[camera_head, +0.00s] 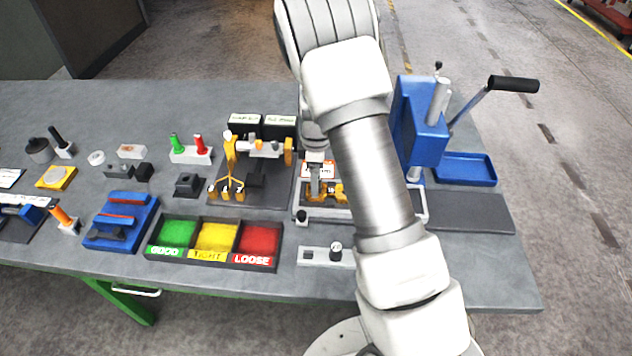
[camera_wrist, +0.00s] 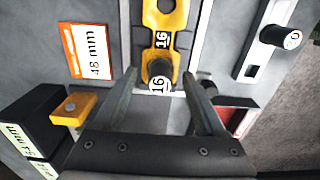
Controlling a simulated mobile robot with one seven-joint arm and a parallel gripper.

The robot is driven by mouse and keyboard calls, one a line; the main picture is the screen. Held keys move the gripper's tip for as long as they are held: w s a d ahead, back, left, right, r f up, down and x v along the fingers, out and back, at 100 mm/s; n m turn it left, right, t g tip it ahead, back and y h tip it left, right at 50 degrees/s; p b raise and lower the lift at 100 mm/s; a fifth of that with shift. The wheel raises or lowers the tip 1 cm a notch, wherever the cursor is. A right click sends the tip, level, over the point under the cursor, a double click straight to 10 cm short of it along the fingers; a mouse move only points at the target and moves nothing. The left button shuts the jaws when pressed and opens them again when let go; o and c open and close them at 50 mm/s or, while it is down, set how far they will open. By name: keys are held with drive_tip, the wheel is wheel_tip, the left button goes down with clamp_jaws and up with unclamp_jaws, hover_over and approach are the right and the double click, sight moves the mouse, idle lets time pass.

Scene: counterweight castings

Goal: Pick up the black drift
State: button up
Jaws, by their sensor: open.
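A short black cylinder with a white end marked 16 (camera_wrist: 157,68) stands at the yellow link plate (camera_wrist: 176,18), which also shows in the head view (camera_head: 338,191). A similar one marked 20 (camera_head: 336,245) stands in a grey block, and in the wrist view (camera_wrist: 273,35). A tall black-handled tool (camera_head: 57,136) stands in a block at the far left. I cannot tell for certain which is the black drift. My gripper (camera_wrist: 160,78) is open, its fingers on either side of the cylinder marked 16; contact cannot be told. In the head view my arm partly hides this spot.
A blue press (camera_head: 418,120) with a lever stands right of my arm. A yellow-armed fixture (camera_head: 232,165) stands to the left. The GOOD, TIGHT and LOOSE tray (camera_head: 148,248) lies at the front. A 48 mm card (camera_wrist: 88,50) lies beside the plate. The bench's front right corner is clear.

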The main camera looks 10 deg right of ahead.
drive_tip(key=shift+f, duration=0.25)
clamp_jaws()
drive_tip(key=shift+r, duration=0.1)
idle(0.3)
